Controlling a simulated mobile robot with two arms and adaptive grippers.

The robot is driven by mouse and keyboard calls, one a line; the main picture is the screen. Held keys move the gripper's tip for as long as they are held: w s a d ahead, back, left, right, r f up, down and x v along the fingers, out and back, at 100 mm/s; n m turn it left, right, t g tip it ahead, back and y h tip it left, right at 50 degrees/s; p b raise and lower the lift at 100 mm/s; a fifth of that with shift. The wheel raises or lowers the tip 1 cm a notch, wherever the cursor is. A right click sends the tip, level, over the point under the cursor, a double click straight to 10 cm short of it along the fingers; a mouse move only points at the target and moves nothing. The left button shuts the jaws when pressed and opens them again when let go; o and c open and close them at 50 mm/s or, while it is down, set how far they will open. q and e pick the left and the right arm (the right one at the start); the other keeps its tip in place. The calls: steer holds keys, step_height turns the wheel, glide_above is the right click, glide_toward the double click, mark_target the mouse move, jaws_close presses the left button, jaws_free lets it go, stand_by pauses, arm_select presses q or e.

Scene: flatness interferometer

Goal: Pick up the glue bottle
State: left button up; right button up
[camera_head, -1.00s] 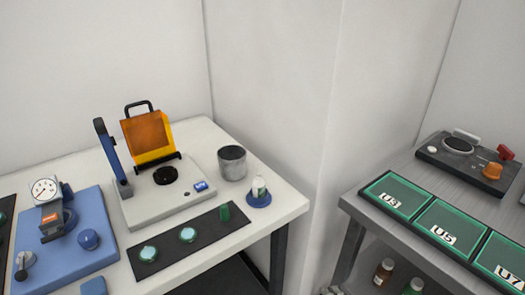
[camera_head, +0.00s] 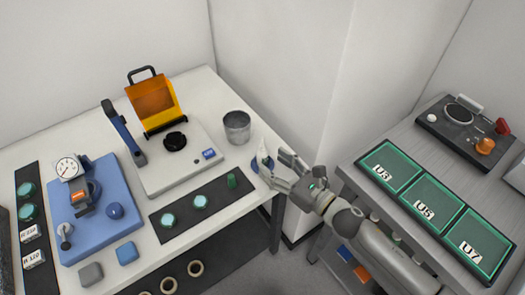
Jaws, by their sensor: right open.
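The glue bottle (camera_head: 262,153) is a small pale bottle with a pointed tip. It stands on a round blue base (camera_head: 255,165) near the right edge of the white table. My right gripper (camera_head: 271,169) comes in from the lower right and is open. Its fingers are right beside the bottle and hide part of it and of the base. I cannot tell whether they touch it. My left gripper is not in view.
A metal cup (camera_head: 237,127) stands just behind the bottle. A black mat (camera_head: 213,201) with green pieces lies to its left. The instrument with an orange cover (camera_head: 155,101) stands farther back. A wall corner rises beyond the table's right edge. A grey bench with green trays (camera_head: 425,204) is at right.

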mark_target(267, 157)
steer(key=shift+w+a+r, duration=0.15)
steer(key=shift+w+a, duration=0.2)
steer(key=p+x, duration=0.1)
steer(key=x, duration=0.1)
steer(key=p+x, duration=0.1)
steer(key=x, duration=0.1)
steer(key=shift+w+d, duration=0.15)
steer(key=shift+w, duration=0.2)
steer(key=shift+w+a, duration=0.15)
steer(key=shift+a, duration=0.1)
steer(key=c, duration=1.1)
